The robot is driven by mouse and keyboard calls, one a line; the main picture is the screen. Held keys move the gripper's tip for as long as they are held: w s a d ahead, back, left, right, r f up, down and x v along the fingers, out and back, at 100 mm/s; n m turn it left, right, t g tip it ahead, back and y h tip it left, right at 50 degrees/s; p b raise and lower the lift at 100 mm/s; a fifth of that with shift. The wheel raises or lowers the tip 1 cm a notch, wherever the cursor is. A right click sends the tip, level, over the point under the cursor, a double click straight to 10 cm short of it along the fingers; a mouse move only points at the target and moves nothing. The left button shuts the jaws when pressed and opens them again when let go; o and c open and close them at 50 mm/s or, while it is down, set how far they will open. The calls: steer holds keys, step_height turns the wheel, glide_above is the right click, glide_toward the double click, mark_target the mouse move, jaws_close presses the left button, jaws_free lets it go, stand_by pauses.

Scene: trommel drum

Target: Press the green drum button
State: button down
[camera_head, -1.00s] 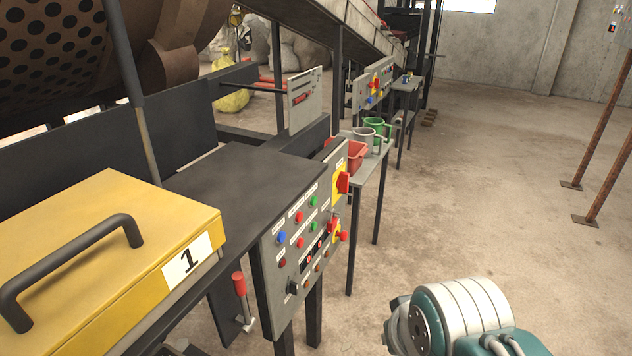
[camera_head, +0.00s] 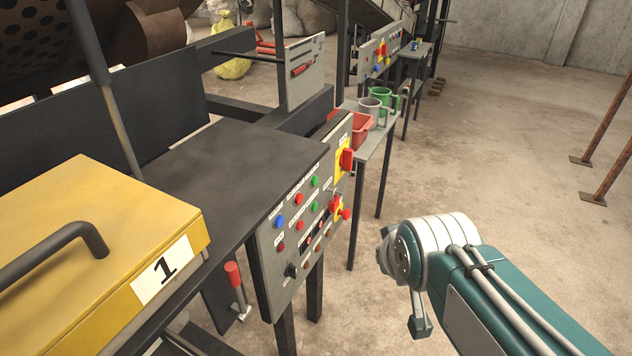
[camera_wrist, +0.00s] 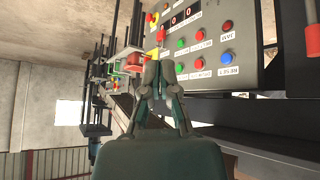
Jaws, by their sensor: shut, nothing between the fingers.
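The grey control panel (camera_head: 297,262) faces right, below the dark tabletop. It carries two green buttons, an upper one (camera_head: 315,181) and a lower one (camera_head: 314,207); their labels are too small to read, so I cannot tell which is the drum button. In the wrist view the panel appears turned over at the top, with green buttons (camera_wrist: 180,43) and (camera_wrist: 179,67). My gripper (camera_wrist: 158,62) is shut and empty, its tips overlapping the panel's edge to the left of the green buttons in that view. Contact cannot be told. In the head view its fingers are not clearly visible.
Red buttons (camera_head: 299,200), a blue button (camera_head: 280,222), a red emergency knob (camera_head: 345,214) and a red switch on yellow (camera_head: 346,159) share the panel. A red-handled lever (camera_head: 234,275) hangs at its left. A yellow lidded box (camera_head: 100,230) stands left.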

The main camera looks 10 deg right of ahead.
mark_target(314, 181)
steer(key=w+d+f+n+t+y, duration=0.1)
steer(key=w+f+n+t, duration=0.2)
steer(key=w, duration=0.5)
steer(key=w+d+f+n+t+y, duration=0.1)
steer(key=w+f+n+t, duration=0.2)
steer(key=w, duration=0.6)
steer(key=w+d+f+n+t+y, duration=0.1)
steer(key=w+f+n+t, duration=0.3)
steer(key=w, duration=0.5)
steer(key=shift+d+t, duration=0.2)
steer(key=shift+t, duration=0.4)
steer(key=w+a, duration=0.5)
steer(key=a, duration=0.2)
steer(key=shift+w, duration=0.15)
steer(key=shift+a, duration=0.15)
steer(key=shift+w+a, duration=0.2)
steer(key=shift+a, duration=0.05)
